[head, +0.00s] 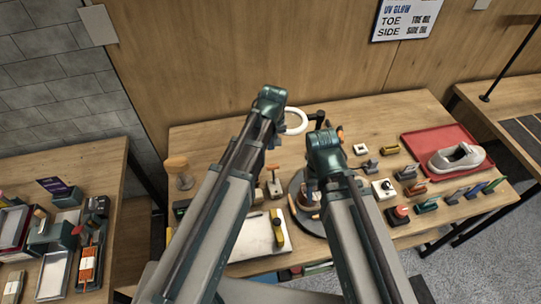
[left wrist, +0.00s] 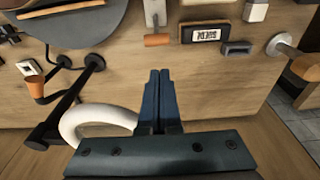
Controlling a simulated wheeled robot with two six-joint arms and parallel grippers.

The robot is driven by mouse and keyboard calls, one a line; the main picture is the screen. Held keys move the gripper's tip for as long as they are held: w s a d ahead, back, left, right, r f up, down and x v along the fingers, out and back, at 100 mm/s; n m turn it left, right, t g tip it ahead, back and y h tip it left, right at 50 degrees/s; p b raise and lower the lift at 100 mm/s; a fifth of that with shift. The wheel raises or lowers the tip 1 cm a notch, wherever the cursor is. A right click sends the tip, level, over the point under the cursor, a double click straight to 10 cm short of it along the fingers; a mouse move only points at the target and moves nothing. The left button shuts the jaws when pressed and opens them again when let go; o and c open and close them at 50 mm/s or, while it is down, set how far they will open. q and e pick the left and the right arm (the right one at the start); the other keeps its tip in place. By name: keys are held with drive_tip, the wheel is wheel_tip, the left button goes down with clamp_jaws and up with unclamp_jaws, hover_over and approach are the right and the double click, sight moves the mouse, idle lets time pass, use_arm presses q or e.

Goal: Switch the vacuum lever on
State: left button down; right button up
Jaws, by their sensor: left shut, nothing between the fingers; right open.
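A lever with a grey metal arm and an orange-brown grip (left wrist: 157,40) stands on the table in the left wrist view. It seems to be the vacuum lever, and a small lever (head: 274,187) shows beside my left arm in the head view. My left gripper (left wrist: 160,74) is shut and empty. Its tips point at the lever's grip with a small gap in the picture; I cannot tell whether they touch. In the head view my left gripper is hidden behind its arm. My right arm's raised elbow is over the table, but its gripper is hidden.
A white ring (head: 303,120) and black stand (left wrist: 72,105) are close to my left gripper. A small display box (left wrist: 203,32) and grey block (left wrist: 237,47) stand near the lever. A dark round turntable (left wrist: 75,28) is beside it. A red tray (head: 418,139) holds a sneaker (head: 440,165).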

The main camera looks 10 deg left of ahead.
use_arm(q)
drive_tip(key=b, duration=1)
approach(273, 175)
drive_tip(key=shift+w+a+f, duration=1.1)
drive_tip(key=shift+w+f, duration=1.25)
drive_tip(key=shift+f, duration=0.15)
use_arm(e)
drive_tip(key=shift+f, duration=5)
use_arm(q)
drive_tip(key=shift+s+r, duration=0.1)
drive_tip(key=shift+s, duration=0.05)
drive_tip(key=shift+s+d+r+t, duration=0.1)
drive_tip(key=shift+s+d+t, duration=0.05)
drive_tip(key=shift+t, duration=0.25)
use_arm(e)
drive_tip(key=shift+r, duration=0.1)
use_arm(q)
drive_tip(key=shift+s, duration=0.2)
